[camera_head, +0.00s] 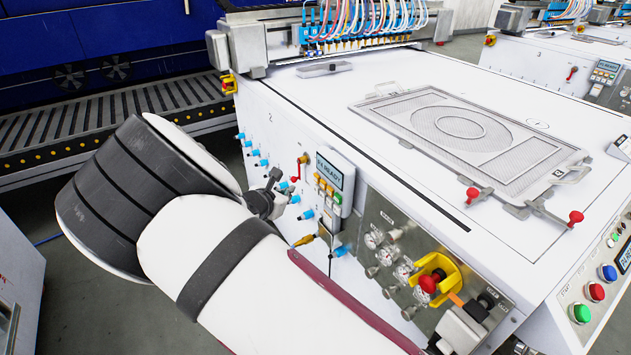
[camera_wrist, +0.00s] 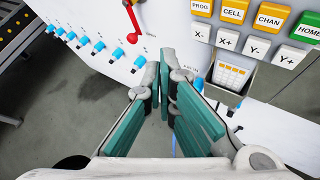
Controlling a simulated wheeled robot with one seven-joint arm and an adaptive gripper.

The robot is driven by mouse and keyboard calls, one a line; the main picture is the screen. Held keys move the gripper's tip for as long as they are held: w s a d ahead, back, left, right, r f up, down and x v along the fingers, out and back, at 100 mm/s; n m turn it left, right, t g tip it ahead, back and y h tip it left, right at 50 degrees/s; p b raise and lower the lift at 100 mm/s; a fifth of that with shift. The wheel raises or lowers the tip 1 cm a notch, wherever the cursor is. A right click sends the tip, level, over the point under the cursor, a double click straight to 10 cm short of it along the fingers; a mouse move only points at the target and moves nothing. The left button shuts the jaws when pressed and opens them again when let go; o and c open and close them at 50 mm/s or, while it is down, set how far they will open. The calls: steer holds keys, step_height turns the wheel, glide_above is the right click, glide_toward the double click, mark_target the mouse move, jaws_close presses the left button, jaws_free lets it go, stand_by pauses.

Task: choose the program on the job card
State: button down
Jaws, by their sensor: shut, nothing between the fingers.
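The control pendant on the machine's front panel has a display (camera_head: 329,171) reading "READY" at its end, as far as I can make out. Its keypad shows in the wrist view with a yellow PROG key (camera_wrist: 201,6), a CELL key (camera_wrist: 234,13), a CHAN key (camera_wrist: 271,20), a green HOME key (camera_wrist: 308,28) and white X and Y keys below. A card (camera_wrist: 232,76) with a yellow-and-white grid sits in a grey holder under the keys; its writing is too small to read. My gripper (camera_wrist: 165,78) is shut and empty, left of and below the keys, touching none. In the head view my gripper (camera_head: 272,196) is beside the pendant.
A red-handled lever (camera_wrist: 133,27) and a row of blue fittings (camera_wrist: 96,45) lie left of the keypad. Gauges (camera_head: 388,252) and a red knob in a yellow guard (camera_head: 431,281) are further right on the panel. A framed plate (camera_head: 470,135) lies on the white tabletop.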

steer(key=shift+w+d+b, duration=0.65)
steer(key=shift+w+d, duration=0.1)
steer(key=shift+d, duration=0.35)
steer(key=shift+w+d+b, duration=0.6)
steer(key=shift+w+d, duration=0.1)
steer(key=shift+d, duration=0.35)
steer(key=shift+w+d+b, duration=0.25)
steer(key=shift+d+b, duration=0.1)
steer(key=shift+b, duration=0.05)
steer(key=shift+w+d+b, duration=0.35)
steer(key=shift+d+b, duration=0.15)
steer(key=shift+d, duration=0.05)
stand_by(0.6)
steer(key=shift+s+a, duration=0.1)
steer(key=shift+a, duration=0.05)
stand_by(0.3)
steer(key=shift+s+a+p, duration=0.5)
steer(key=shift+a+p, duration=0.05)
steer(key=shift+a, duration=0.15)
steer(key=shift+s+a+p, duration=0.6)
steer(key=shift+s+a, duration=0.1)
steer(key=shift+a, duration=0.35)
steer(key=shift+s+a+p, duration=0.55)
steer(key=shift+s+a, duration=0.15)
steer(key=shift+a, duration=0.35)
